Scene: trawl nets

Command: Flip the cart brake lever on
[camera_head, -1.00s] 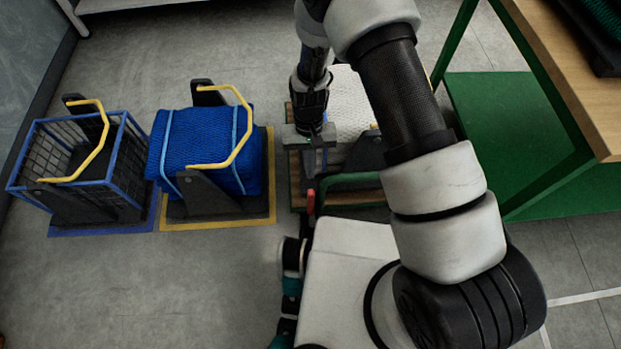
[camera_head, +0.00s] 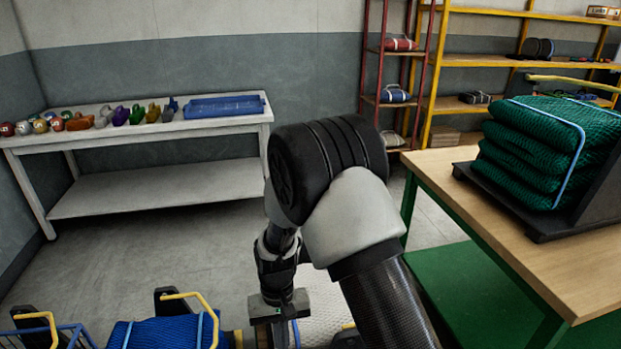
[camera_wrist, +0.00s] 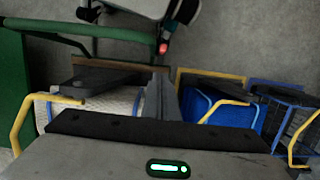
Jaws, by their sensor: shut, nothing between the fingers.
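In the wrist view, a small red-tipped part (camera_wrist: 163,48), which looks like the brake lever, sits by the end of a green handle bar (camera_wrist: 90,28). Its exact setting cannot be told. The cart below carries a white net bundle (camera_wrist: 105,107), which also shows in the head view (camera_head: 322,325). My gripper (camera_wrist: 160,88) is shut and empty, with its fingers over the cart beside the white bundle and apart from the red tip. In the head view my gripper (camera_head: 278,335) is low in the picture, and the red tip is out of sight.
A blue net bundle (camera_head: 158,333) with yellow handles and a blue wire basket (camera_wrist: 290,108) stand alongside. A wooden-topped table (camera_head: 480,235) with green nets (camera_head: 545,140) is at right. A white bench (camera_head: 150,125) stands at the back; floor before it is clear.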

